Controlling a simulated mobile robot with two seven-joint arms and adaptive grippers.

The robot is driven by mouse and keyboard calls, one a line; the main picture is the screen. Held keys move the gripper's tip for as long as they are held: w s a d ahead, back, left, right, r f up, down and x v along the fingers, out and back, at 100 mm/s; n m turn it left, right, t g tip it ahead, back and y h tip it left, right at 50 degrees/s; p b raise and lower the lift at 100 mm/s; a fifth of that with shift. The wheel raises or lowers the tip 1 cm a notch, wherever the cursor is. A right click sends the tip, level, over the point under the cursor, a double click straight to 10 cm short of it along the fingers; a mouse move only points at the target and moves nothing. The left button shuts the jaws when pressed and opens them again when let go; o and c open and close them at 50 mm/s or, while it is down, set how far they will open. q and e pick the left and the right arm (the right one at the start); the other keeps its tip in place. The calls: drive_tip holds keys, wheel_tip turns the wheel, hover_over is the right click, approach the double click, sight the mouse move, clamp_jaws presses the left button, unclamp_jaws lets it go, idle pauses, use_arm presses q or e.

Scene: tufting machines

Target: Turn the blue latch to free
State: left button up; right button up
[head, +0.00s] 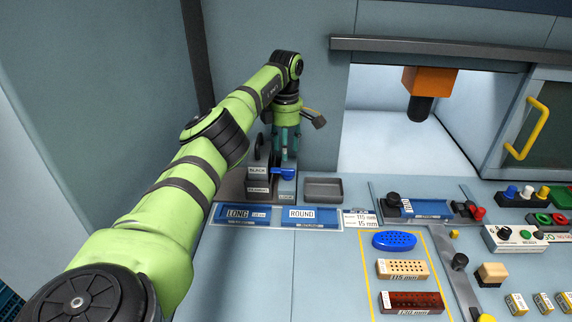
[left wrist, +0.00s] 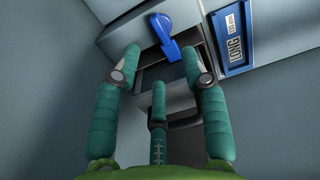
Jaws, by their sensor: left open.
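The blue latch (head: 283,174) is on the front of a small grey fixture at the back left of the worktop, by the wall. In the left wrist view the latch (left wrist: 165,36) is a bent blue lever with a rounded end. My left gripper (head: 287,152) reaches down over the fixture from above. Its teal fingers (left wrist: 160,62) are spread open with nothing between them. The latch lies just beyond the fingertips; whether a finger touches it I cannot tell. My right gripper is not in view.
Blue trays marked LONG (head: 247,214) and ROUND (head: 302,215) lie in front of the fixture. A grey tray (head: 323,189) is to its right. A black knob (head: 260,147) stands on its left. Sample blocks (head: 402,270) and control boxes (head: 514,238) fill the right side.

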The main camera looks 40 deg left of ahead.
sight(288, 173)
use_arm(q)
wheel_tip(288, 173, down, 7)
drive_tip(key=shift+d+r+p, duration=0.1)
drive_tip(key=shift+r+p, duration=0.1)
drive_tip(key=shift+p, duration=0.45)
clamp_jaws()
